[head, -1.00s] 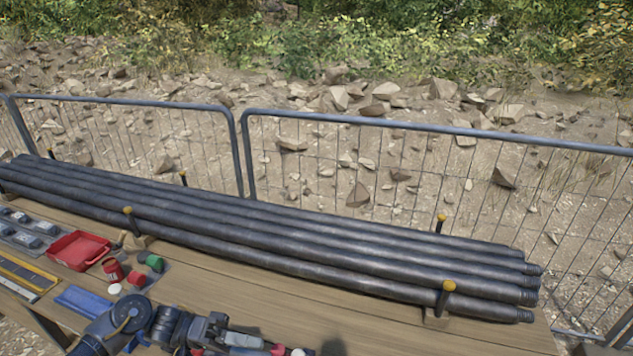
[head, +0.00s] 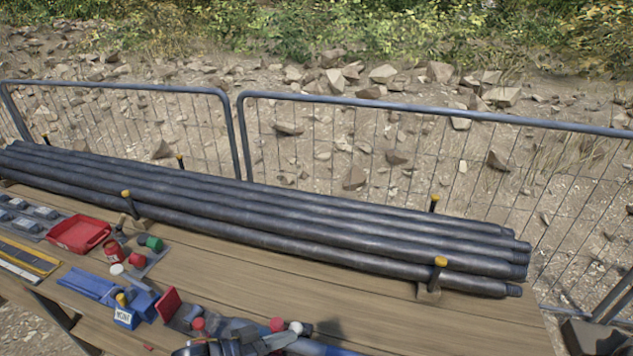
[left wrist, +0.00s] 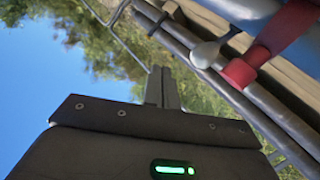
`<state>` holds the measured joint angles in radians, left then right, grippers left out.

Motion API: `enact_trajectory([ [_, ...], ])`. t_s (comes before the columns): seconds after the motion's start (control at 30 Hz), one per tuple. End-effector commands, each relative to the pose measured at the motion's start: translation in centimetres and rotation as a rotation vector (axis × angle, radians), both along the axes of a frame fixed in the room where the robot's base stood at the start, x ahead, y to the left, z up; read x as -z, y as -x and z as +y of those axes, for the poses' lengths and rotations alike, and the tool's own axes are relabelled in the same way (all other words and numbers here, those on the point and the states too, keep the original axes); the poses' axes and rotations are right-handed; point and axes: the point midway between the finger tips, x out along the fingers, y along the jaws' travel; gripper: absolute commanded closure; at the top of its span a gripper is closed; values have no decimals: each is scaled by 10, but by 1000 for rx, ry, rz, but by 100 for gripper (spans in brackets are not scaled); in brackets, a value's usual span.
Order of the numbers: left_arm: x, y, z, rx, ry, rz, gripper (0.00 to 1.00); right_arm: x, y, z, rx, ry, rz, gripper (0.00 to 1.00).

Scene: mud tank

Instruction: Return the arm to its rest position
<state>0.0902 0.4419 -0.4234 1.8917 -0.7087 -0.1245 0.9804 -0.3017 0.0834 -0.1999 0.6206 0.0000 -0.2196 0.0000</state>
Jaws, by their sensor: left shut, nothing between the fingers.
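My left gripper (head: 280,341) is at the bottom edge of the head view, over the near edge of the wooden table (head: 370,325). Its fingers point right. In the left wrist view its fingers (left wrist: 162,88) are together with nothing between them. Part of the arm is cut off by the frame. Red-capped (head: 277,325) and white-capped (head: 295,328) items show just beyond the gripper. Red and blue parts (left wrist: 280,38) lie close to the fingers in the wrist view, apart from them. My right gripper is not in view.
Several long dark pipes (head: 270,205) lie along the table between yellow-topped posts. A mesh fence (head: 420,160) runs behind.

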Motion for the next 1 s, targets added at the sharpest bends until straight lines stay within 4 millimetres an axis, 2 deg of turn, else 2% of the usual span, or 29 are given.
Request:
enact_trajectory([
  [0.07, 9, 5, 9, -148, -114, -44, 100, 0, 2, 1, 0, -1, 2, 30],
  [0.2, 29, 25, 56, -394, -390, -14, 100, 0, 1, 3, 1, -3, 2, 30],
  [0.3, 41, 51, 90, -485, -548, 72, 100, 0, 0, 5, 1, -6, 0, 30],
  [0.5, 57, 109, 135, -544, -752, 264, 100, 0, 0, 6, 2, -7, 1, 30],
  [0.7, 63, 165, 161, -530, -872, 439, 100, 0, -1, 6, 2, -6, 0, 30],
  [0.87, 64, 208, 174, -498, -930, 574, 100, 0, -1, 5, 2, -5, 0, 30],
  [1.0, 106, 201, 174, -487, -941, 591, 100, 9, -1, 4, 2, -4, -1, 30],
])
